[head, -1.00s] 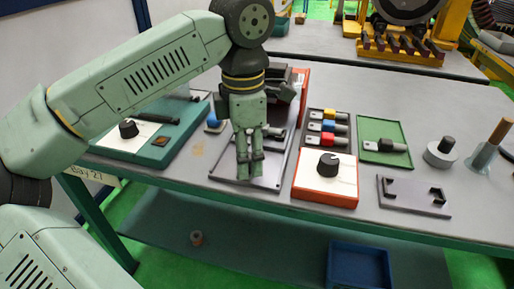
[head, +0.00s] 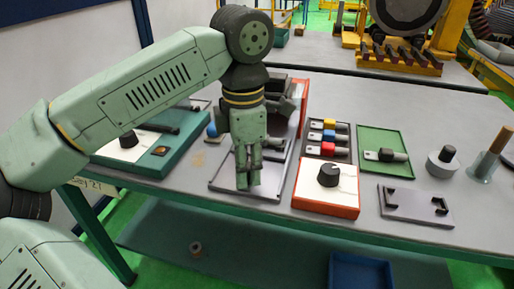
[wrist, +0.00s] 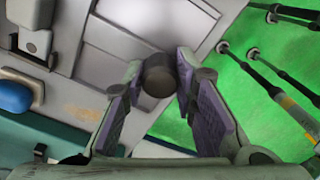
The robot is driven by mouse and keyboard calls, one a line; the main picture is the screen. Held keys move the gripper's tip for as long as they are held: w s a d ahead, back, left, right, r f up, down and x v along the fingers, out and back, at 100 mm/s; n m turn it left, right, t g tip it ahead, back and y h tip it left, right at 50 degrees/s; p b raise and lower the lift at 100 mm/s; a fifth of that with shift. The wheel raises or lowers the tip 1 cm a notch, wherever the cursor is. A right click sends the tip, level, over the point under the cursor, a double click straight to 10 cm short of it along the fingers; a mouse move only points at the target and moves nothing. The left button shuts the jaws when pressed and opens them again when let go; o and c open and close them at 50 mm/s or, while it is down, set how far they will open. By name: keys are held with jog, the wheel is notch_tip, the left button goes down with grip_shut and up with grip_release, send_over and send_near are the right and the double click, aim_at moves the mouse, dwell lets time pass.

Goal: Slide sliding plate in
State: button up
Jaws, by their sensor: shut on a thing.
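The sliding plate (wrist: 130,38) is a flat grey panel, seen in the wrist view above my gripper. A dark round knob (wrist: 158,76) stands at its near edge. My gripper (wrist: 170,85) is closed around the knob, with one purple-padded finger on each side. In the head view, my gripper (head: 247,186) points down over the flat grey base (head: 226,182) near the table's front edge. My gripper and arm hide the knob and part of the plate in that view.
A red-edged box with a black dial (head: 328,174) stands to the right, close by. A teal box (head: 150,163) lies to the left. Several coloured connectors (head: 328,136) sit in a tray behind the dial box. A flat grey bracket (head: 414,206) lies farther right.

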jog(key=shift+w, duration=0.15)
jog(key=shift+w+d+r+p, duration=0.1)
jog(key=shift+w+d+p, duration=0.4)
jog(key=shift+w, duration=1)
jog(key=shift+w+d+f+p, duration=0.1)
jog(key=shift+w+d+p, duration=0.4)
jog(key=shift+w, duration=1.05)
jog(key=shift+w+d+r+p, duration=0.1)
jog(key=shift+w+d+p, duration=0.4)
jog(key=shift+w, duration=1)
jog(key=o, duration=0.8)
jog(key=shift+o, duration=0.2)
jog(key=shift+r+p, duration=2.15)
jog(key=shift+r, duration=0.85)
